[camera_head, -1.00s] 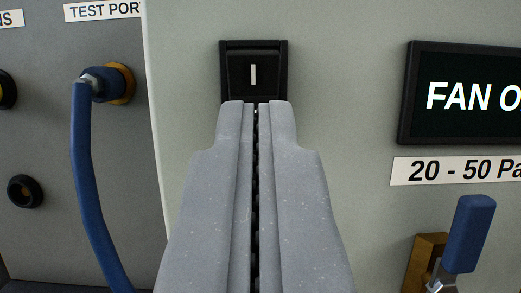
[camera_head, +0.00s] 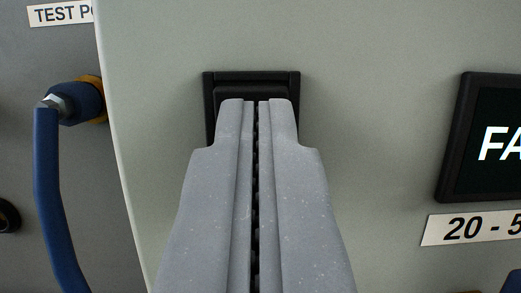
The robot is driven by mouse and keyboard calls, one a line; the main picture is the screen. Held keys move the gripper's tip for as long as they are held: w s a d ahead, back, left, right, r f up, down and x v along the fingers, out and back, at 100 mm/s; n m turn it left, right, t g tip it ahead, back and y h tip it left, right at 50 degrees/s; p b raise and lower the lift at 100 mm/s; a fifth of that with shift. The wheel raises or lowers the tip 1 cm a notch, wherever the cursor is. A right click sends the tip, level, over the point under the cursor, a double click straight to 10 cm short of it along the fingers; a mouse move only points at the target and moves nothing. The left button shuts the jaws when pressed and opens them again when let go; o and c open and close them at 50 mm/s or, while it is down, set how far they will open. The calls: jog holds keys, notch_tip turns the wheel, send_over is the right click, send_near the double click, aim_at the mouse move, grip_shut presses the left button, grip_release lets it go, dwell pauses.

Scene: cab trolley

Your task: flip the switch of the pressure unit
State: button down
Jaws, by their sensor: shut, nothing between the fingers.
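The black rocker switch (camera_head: 252,82) is set in the pale grey-green panel of the pressure unit (camera_head: 370,60), at the upper middle of the view. My gripper (camera_head: 257,102) is shut and empty, its fingertips in front of the switch. The fingers cover most of the rocker and its white mark; only the top edge and part of the frame's sides show. I cannot tell whether the tips touch the rocker.
A black display (camera_head: 490,140) reading "FA" stands at right, with a "20 - 5" label (camera_head: 475,228) below. A blue hose (camera_head: 48,190) hangs from a fitting on the darker panel at left, under a "TEST PO" label (camera_head: 60,13). The panel around the switch is clear.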

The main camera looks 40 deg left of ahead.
jog(key=s+d+p, duration=0.2)
jog(key=s+d, duration=0.6)
jog(key=s, duration=0.3)
jog(key=shift+r, duration=0.15)
jog(key=shift+d, duration=0.1)
dwell(0.5)
